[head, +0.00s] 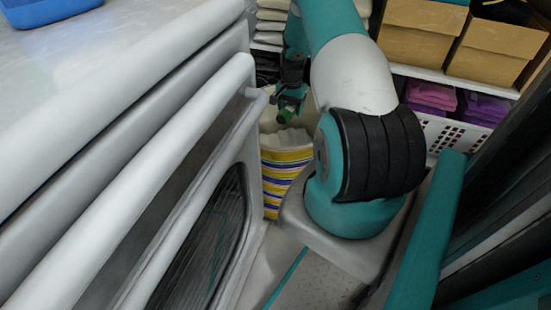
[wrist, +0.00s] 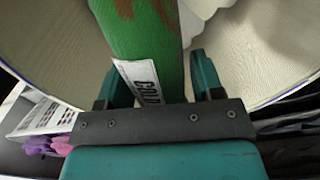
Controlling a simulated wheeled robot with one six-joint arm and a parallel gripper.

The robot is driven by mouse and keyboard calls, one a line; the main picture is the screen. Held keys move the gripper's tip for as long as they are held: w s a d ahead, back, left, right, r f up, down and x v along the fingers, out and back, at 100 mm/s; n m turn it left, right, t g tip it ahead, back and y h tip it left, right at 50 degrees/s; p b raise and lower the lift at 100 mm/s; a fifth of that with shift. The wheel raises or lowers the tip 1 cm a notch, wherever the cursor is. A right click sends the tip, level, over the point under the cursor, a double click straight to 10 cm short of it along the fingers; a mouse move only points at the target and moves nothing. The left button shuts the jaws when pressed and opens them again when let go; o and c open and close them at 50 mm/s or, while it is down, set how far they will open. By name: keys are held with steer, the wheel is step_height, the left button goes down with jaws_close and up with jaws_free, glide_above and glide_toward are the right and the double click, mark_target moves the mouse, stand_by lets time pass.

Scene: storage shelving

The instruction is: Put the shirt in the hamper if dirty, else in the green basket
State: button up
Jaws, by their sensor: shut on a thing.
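My gripper (wrist: 162,84) is shut on a green shirt (wrist: 150,55) with brown stains and a white label. The shirt shows in the head view (head: 285,115) as a small green piece below the fingers. The hamper (head: 284,175), striped yellow, white and purple, stands on the floor beyond my arm, partly hidden by it. My gripper is over the hamper's opening. In the wrist view, the hamper's pale inside (wrist: 265,55) surrounds the shirt. I do not see a green basket.
White cloth (head: 292,138) lies in the hamper. A grey appliance (head: 150,140) fills the left, with a blue container (head: 40,12) on top. Shelves with cardboard boxes (head: 420,38) and a white basket (head: 450,135) near purple cloths (head: 485,107) stand at the right.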

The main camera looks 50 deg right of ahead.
steer(key=shift+f, duration=0.15)
steer(key=o, duration=1.1)
step_height(320, 180, up, 17)
steer(key=p, duration=0.3)
steer(key=shift+r, duration=0.2)
